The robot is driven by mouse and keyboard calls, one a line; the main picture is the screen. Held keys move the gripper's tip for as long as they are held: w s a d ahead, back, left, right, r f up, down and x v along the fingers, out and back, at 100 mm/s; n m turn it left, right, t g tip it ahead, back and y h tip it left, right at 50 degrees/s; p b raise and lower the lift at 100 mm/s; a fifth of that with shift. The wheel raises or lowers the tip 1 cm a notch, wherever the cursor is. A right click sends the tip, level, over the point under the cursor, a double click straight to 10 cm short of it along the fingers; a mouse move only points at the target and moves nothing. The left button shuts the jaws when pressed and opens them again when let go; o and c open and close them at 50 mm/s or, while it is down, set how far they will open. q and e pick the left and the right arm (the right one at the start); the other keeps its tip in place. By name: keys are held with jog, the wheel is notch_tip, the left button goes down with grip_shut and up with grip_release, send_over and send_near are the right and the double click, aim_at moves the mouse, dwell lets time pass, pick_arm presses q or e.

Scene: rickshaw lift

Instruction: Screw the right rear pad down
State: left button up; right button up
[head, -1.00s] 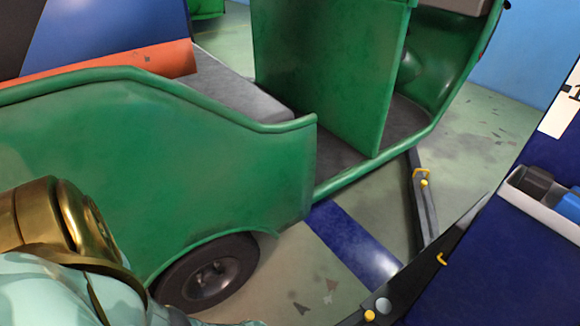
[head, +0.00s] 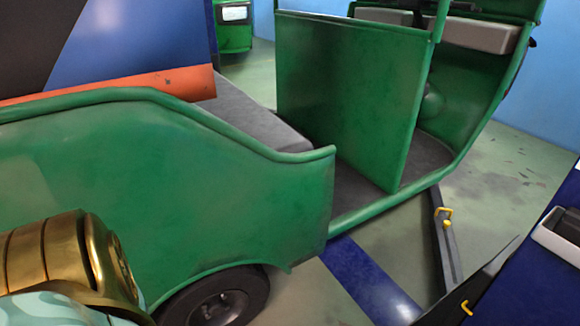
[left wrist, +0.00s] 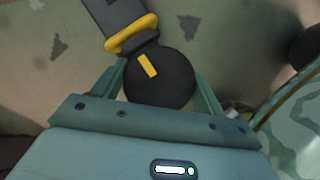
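In the left wrist view a round black pad (left wrist: 158,80) with a yellow mark sits at the end of a dark lift arm (left wrist: 112,14) with a yellow handle (left wrist: 130,34). The teal fingers of my left gripper (left wrist: 161,88) stand on either side of the pad. The pad's edges cover their inner sides, so I cannot tell whether they press on it. This pad does not show in the head view, where part of my arm fills the lower left corner. My right gripper is in neither view.
The green rickshaw (head: 180,190) fills the head view, its wheel (head: 215,302) at the bottom edge. Another dark lift arm (head: 445,250) with a yellow handle (head: 447,224) lies on the floor to the right. A blue cabinet (head: 535,285) with a tray stands at the lower right.

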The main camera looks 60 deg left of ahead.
pick_arm(q)
jog(key=shift+m, duration=0.3)
